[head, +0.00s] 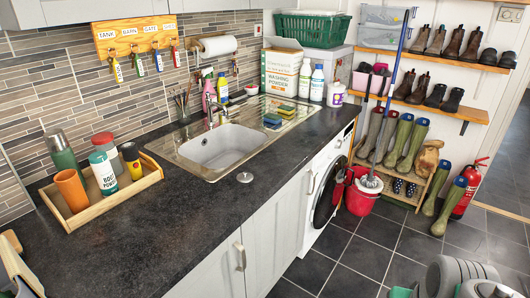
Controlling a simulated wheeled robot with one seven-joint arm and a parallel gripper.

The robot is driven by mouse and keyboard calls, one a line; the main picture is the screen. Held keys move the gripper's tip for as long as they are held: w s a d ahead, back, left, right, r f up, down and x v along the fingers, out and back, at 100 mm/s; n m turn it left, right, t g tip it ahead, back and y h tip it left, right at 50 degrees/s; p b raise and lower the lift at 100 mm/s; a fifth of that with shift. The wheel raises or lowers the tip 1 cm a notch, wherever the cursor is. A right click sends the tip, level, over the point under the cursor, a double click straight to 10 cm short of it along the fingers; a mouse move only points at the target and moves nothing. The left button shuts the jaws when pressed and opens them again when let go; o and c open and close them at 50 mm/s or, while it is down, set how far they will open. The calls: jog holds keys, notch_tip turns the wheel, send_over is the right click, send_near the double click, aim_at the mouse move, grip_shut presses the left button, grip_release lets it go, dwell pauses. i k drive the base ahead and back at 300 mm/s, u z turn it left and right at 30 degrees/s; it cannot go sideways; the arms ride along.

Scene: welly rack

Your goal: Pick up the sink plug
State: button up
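The sink plug is a small, round, silvery disc (245,177) lying flat on the dark worktop (190,225). It sits in front of the metal sink (225,148), between the basin and the worktop's front edge, apart from other things. Grey rounded parts at the bottom right of the head view look like my arm. I cannot make out my gripper's fingers in this view.
A wooden tray (151,180) with a flask, cups and tins stands left on the worktop. Wooden items (17,264) are at the lower left. The worktop around the plug is clear. A red bucket (361,197) with a mop stands on the floor.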

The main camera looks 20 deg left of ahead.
aim_at(240, 177)
jog(key=i, duration=2.6)
jog(key=u, duration=5.05)
jog(key=i, duration=0.5)
